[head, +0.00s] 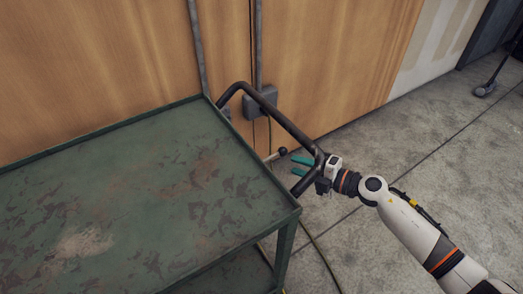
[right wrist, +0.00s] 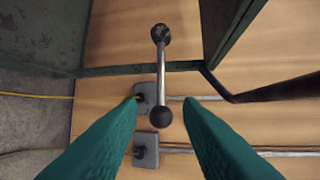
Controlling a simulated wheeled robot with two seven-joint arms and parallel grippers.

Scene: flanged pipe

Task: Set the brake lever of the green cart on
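The green cart (head: 150,195) fills the left of the head view, with a worn top and a dark bent handle (head: 290,125) at its right end. The brake lever, a metal rod with a dark ball knob (head: 283,151), sticks out from the cart's right side below the handle. In the right wrist view the lever (right wrist: 160,78) has a dark ball at each end. My right gripper (head: 301,165) is open beside the knob. In the right wrist view its teal fingers (right wrist: 161,108) stand apart on either side of the lever's nearer ball, with gaps visible. My left gripper is not in view.
A wooden wall (head: 330,50) with grey conduits and a socket box (head: 262,100) stands behind the cart. The cart handle passes close to my right gripper and wrist. A cable (head: 322,262) lies on the concrete floor (head: 450,140), which is mostly clear to the right.

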